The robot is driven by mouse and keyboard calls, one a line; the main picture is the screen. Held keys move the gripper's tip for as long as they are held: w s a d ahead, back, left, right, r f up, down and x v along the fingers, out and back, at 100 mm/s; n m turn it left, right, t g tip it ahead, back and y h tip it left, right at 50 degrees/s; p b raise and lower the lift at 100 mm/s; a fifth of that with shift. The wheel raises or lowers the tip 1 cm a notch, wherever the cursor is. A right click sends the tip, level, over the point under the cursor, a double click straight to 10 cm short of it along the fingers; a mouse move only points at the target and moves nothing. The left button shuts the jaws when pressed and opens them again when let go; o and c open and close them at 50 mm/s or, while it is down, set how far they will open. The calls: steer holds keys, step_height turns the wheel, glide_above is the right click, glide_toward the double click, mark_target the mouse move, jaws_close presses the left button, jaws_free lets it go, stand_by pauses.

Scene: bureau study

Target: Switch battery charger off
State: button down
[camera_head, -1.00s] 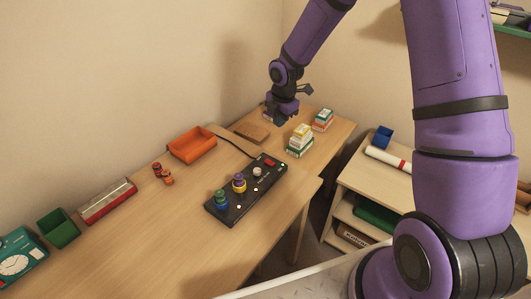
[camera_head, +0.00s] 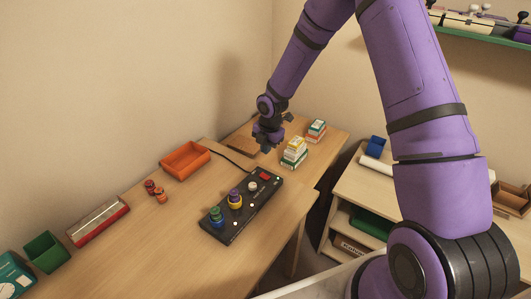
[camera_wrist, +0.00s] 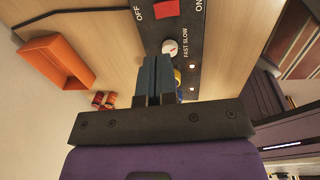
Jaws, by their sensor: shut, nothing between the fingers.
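The battery charger (camera_head: 241,221) is a long black box on the wooden desk, with blue-green and yellow-purple stacked pieces on its near part. Its red switch (camera_head: 265,176) is at the far end. In the wrist view the red switch (camera_wrist: 166,9) lies between the printed words OFF on the left and ON on the right. A white knob (camera_wrist: 170,47) marked FAST SLOW sits below it. My gripper (camera_head: 266,149) is above the desk, just beyond the charger's far end. In the wrist view its fingers (camera_wrist: 157,62) are shut and empty, appearing beside the knob and apart from the switch.
An orange tray (camera_head: 185,160) stands left of the charger, with small red-orange batteries (camera_head: 156,190) nearby. A black cable (camera_head: 229,157) runs from the charger's far end. A green bin (camera_head: 46,252) is at left.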

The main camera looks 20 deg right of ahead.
mark_target(265, 176)
steer(key=f, duration=0.8)
steer(key=w+f, duration=0.1)
steer(key=f, duration=0.3)
steer(key=shift+w+a, duration=0.1)
steer(key=shift+a, duration=0.3)
steer(key=shift+f, duration=0.15)
steer(key=shift+d, duration=0.1)
steer(key=shift+s+d, duration=0.35)
steer(key=shift+s, duration=0.25)
steer(key=shift+r, duration=0.2)
